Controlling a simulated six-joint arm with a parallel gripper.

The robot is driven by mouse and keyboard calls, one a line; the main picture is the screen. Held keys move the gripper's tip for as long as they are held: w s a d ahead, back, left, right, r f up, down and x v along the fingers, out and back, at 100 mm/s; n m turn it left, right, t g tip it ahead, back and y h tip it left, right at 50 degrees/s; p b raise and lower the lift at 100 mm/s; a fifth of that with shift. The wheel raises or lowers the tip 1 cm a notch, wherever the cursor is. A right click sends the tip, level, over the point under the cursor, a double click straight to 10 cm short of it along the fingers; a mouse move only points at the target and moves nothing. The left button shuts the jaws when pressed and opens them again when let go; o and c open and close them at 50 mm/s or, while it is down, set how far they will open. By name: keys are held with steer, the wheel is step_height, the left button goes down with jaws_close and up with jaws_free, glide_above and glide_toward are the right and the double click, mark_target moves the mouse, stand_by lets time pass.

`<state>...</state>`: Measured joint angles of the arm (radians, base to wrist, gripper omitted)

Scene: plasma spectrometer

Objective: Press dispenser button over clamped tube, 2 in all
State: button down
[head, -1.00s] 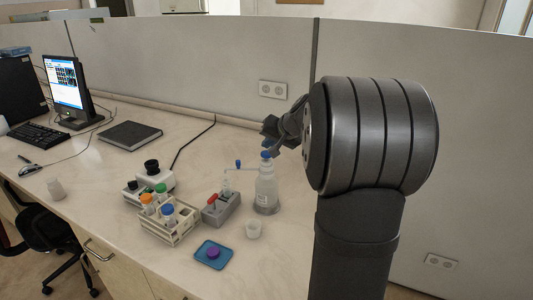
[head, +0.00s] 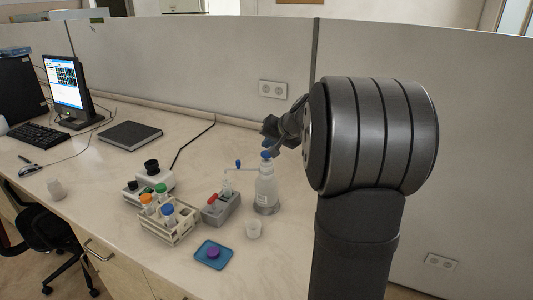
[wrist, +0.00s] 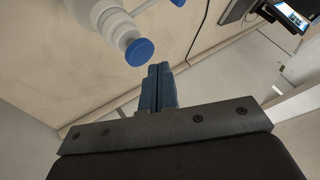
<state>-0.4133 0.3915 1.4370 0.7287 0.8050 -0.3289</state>
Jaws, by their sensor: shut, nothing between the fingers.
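The dispenser bottle (head: 265,190) stands on the bench with a blue button (head: 266,155) on top and a side spout with a blue tip reaching left. The grey clamp block (head: 228,212) with a red lever stands just left of the bottle. A clear tube (head: 227,187) stands in it under the spout; its contents are too small to tell. My gripper (head: 268,141) is above the button, shut and empty. In the wrist view the shut fingers (wrist: 154,72) are close beside the blue button (wrist: 139,52); I cannot tell whether they touch it.
The partition wall (head: 220,75) is behind.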

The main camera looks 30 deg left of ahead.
stand_by(0.7)
steer(key=shift+f, duration=0.45)
steer(key=shift+f, duration=0.8)
stand_by(0.6)
steer(key=shift+r, duration=0.15)
stand_by(0.3)
steer(key=shift+r, duration=1.1)
steer(key=shift+r, duration=0.1)
steer(key=shift+r, duration=2.4)
